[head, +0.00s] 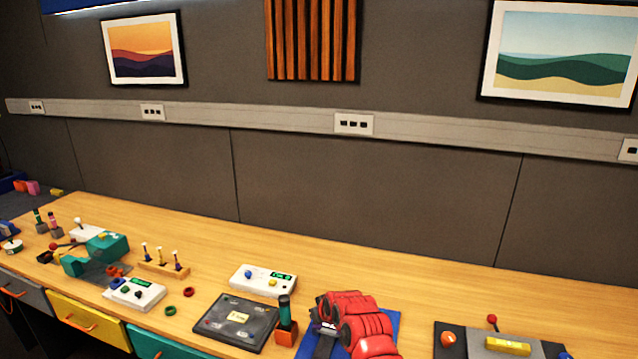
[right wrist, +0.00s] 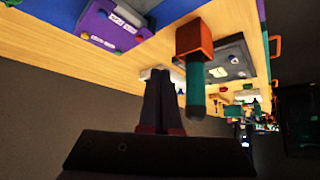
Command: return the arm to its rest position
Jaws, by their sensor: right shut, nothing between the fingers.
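My right gripper (right wrist: 161,75) shows in the right wrist view as two dark fingers pressed together, shut and empty. In the head view my red right arm (head: 362,325) comes in at the bottom over a blue panel (head: 392,322) and hides much of it. The fingers are hard to make out there. In the right wrist view the panel (right wrist: 97,30) looks purple-blue with white labels. A red block with a teal handle (head: 285,310) stands beside the arm; it also shows close to the fingers in the wrist view (right wrist: 194,75). My left gripper is not in view.
A dark panel (head: 210,325) lies left of the red block, with a white button box (head: 262,280) behind it. A grey panel with a yellow piece (head: 508,346) is at right. The wooden table (head: 400,275) is clear towards the wall.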

